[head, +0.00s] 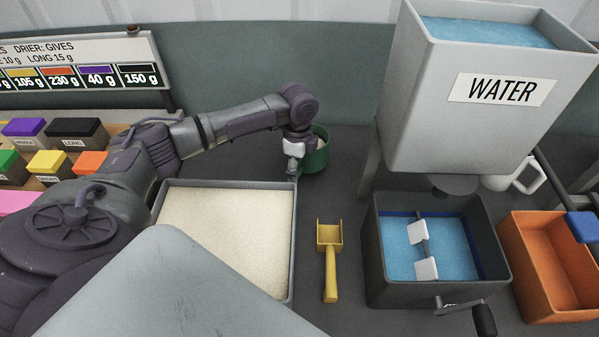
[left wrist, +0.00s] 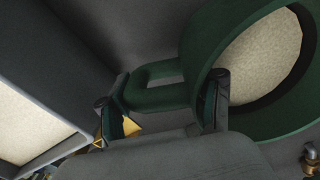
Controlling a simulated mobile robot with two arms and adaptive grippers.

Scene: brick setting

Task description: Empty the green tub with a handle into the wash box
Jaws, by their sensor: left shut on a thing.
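The green tub (head: 317,158) stands behind the tray, near the back wall, and looks upright. In the left wrist view the green tub (left wrist: 197,60) holds pale, grainy stuff, and its loop handle (left wrist: 150,98) points to the left. My left gripper (head: 294,163) is shut on that handle; in the left wrist view its fingers (left wrist: 165,100) sit either side of it. A dark box (head: 385,283) with blue water, white paddles and a crank, seemingly the wash box, stands to the right. My right gripper is not in view.
A grey tray (head: 296,235) of pale grains lies in front of my left arm. A yellow scoop (head: 329,262) lies between tray and dark box. A WATER tank (head: 450,135) overhangs the dark box. An orange bin (head: 535,290) and white mug (head: 510,180) are at right.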

